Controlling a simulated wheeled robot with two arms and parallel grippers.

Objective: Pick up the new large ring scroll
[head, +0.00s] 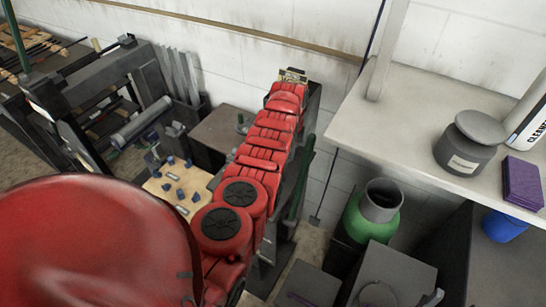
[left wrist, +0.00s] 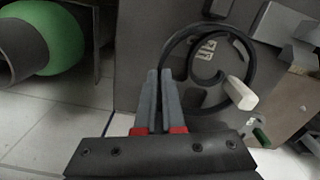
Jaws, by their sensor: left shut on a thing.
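The large ring scroll (left wrist: 178,38) shows in the left wrist view as a thin black ring with a spiral inside and a pale block-like piece (left wrist: 240,93) at its lower right. My left gripper (left wrist: 166,72) has its two grey fingers close together at the left rim of the ring, shut on it. The ring lies in front of a dark grey flat surface; I cannot tell whether it touches it. In the head view my red arm reaches away to the back, and the gripper and ring cannot be made out there. My right gripper is not in view.
A green vase (head: 370,218) with a grey neck stands right of my arm. A pale board (head: 175,188) with small blue pieces lies left of it. A white shelf (head: 400,130) holds a dark jar (head: 470,145) and purple block (head: 523,183). Dark machinery stands at left.

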